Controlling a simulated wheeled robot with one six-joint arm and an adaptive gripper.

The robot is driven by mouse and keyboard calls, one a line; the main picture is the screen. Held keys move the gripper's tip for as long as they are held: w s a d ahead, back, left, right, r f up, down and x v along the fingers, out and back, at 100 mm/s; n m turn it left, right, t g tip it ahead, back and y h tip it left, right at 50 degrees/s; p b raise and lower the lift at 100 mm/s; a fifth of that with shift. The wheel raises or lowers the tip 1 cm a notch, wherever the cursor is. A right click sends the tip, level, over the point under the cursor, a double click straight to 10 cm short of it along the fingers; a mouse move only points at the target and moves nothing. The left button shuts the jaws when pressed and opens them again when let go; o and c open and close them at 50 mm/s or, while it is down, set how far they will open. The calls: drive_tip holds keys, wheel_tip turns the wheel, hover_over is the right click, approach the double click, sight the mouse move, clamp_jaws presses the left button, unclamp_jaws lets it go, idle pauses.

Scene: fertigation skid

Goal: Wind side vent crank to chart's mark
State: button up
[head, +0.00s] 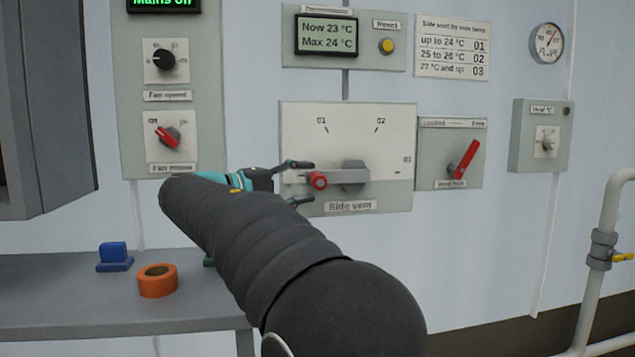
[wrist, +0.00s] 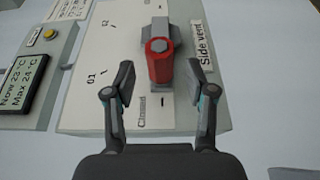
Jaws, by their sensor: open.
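The side vent panel (head: 300,125) has a dial with marks 01, 02 and 03, and a "Closed" label shows in the wrist view. Its crank has a grey hub (head: 354,173) and an arm lying level to the left, with a red knob (head: 318,181) at its end. My gripper (head: 302,182) is open just left of the knob. In the wrist view the red knob (wrist: 161,68) sits between and just beyond my open fingertips (wrist: 162,76); I cannot tell whether they touch it. The chart (head: 453,46) reads up to 24 °C 01, 25 to 26 °C 02, 27 °C and up 03.
The thermometer display (head: 327,36) reads Now 23 °C, Max 24 °C, beside a yellow Reset button (head: 387,46). The vent lock's red lever (head: 464,160) tilts up right, toward "Free". Fan controls (head: 166,60) are left. Orange tape (head: 158,281) lies on the bench (head: 100,325).

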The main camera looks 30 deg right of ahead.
sight(311, 182)
drive_tip(key=shift+w+d, duration=0.2)
drive_tip(key=shift+d, duration=1.7)
drive_tip(key=shift+c, duration=0.2)
clamp_jaws()
